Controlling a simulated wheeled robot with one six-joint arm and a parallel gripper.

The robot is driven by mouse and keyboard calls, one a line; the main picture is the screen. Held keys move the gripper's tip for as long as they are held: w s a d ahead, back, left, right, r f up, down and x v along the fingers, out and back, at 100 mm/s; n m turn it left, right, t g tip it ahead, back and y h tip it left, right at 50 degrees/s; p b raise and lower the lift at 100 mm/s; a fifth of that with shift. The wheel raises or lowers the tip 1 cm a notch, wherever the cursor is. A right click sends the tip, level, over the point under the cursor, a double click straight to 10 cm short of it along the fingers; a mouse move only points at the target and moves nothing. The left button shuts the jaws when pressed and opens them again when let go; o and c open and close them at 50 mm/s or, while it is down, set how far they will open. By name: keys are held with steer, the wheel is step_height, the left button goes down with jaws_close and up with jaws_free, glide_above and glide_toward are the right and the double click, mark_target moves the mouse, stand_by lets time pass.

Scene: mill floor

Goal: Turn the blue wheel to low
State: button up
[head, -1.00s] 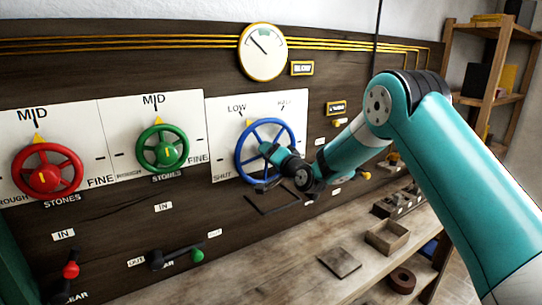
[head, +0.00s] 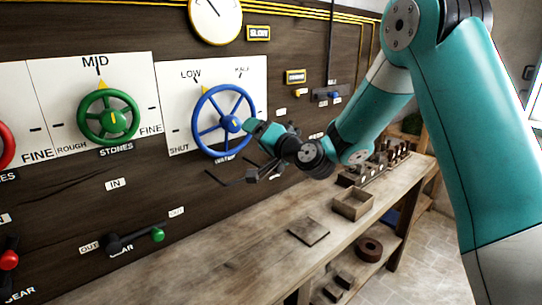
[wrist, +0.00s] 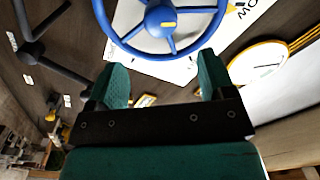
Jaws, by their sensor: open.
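The blue wheel (head: 223,121) is mounted on a white panel (head: 174,120) marked SHUT, LOW and HALF. Its yellow pointer (head: 204,89) is at the upper left of the rim, close to the LOW mark (head: 190,75). My gripper (head: 262,140) is at the right side of the wheel in the head view, in front of the wall. In the wrist view the open fingers (wrist: 162,78) have nothing between them. The blue wheel (wrist: 160,20) lies beyond the fingertips there, its upper part cut off. The fingers do not grip the rim.
A green wheel (head: 108,117) is to the left, with a red wheel (head: 5,143) at the picture edge. Below are a green-knobbed lever (head: 157,236) and a dark bracket-like lever (head: 232,178). A wooden bench (head: 200,265) holds an open box (head: 353,204) and a flat plate (head: 309,231).

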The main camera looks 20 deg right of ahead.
steer(key=b+v, duration=0.1)
steer(key=v, duration=0.3)
steer(key=shift+s+d+b, duration=0.15)
steer(key=shift+s+b, duration=0.25)
